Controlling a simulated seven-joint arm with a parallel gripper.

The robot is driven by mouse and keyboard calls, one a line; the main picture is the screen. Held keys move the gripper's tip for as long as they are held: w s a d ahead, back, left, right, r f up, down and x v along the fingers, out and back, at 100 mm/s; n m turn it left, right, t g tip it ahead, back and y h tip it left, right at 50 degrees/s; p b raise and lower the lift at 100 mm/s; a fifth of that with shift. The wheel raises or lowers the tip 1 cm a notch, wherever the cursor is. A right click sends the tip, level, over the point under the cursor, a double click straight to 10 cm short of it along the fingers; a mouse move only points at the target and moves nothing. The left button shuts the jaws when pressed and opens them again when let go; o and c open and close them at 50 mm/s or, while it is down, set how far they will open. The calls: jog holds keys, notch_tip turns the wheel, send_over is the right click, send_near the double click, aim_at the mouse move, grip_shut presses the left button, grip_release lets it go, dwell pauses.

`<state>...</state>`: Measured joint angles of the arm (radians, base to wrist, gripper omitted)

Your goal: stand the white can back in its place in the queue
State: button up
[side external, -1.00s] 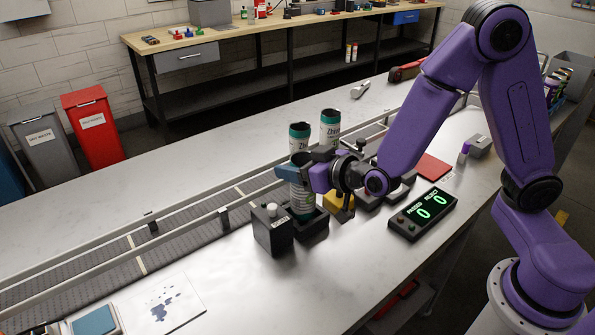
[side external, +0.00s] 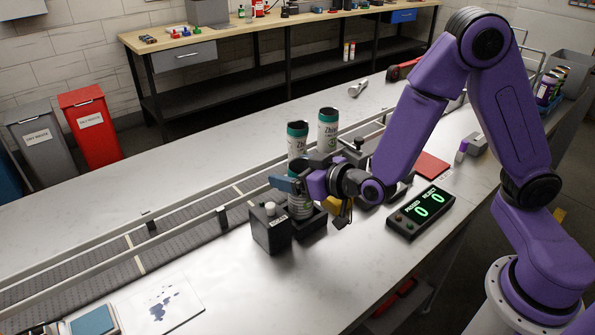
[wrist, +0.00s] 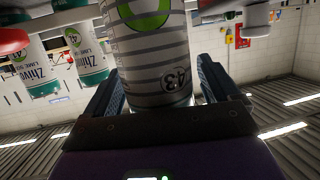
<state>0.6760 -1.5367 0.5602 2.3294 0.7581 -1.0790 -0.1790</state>
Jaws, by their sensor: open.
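A white can (side external: 300,207) with green marks stands in a black holder (side external: 315,228) beside the conveyor. The wrist view shows a can (wrist: 150,60) close up, with grey stripes, a green ring and the number 43, between my fingers. My gripper (side external: 299,186) is open, with its fingers on either side of this can; contact cannot be told. Two more white cans with teal bands, one nearer (side external: 297,139) and one farther (side external: 328,128), stand upright in line by the conveyor. They also show at left in the wrist view (wrist: 84,52).
A black box with a grey knob (side external: 270,228) stands left of the holder. The conveyor (side external: 185,245) with rails runs behind. A counter display reading 0 and 0 (side external: 422,212) lies at right. A stained white sheet (side external: 165,303) lies at front left.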

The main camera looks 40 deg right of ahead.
jog(key=shift+s+r, duration=0.25)
jog(key=shift+s, duration=0.05)
jog(key=v, duration=1.1)
jog(key=shift+s, duration=0.15)
jog(key=shift+r, duration=0.1)
jog(key=s+a+f+n+g+y, duration=0.1)
jog(key=s+a+n+g+y, duration=0.15)
jog(key=s+g, duration=0.4)
jog(key=s+a+f+n+g+y, duration=0.1)
jog(key=s+a+n+g+y, duration=0.15)
jog(key=s+n+g, duration=0.35)
jog(key=s+d+n+g+h, duration=0.1)
jog(key=s+d+h, duration=0.2)
jog(key=d, duration=0.3)
jog(key=s+d+r+n+h, duration=0.1)
jog(key=s+d+h, duration=0.2)
jog(key=d, duration=0.4)
jog(key=shift+s+r+g+h, duration=0.15)
jog(key=shift+s+g+h, duration=0.15)
jog(key=shift+h, duration=0.3)
jog(key=shift+o, duration=0.2)
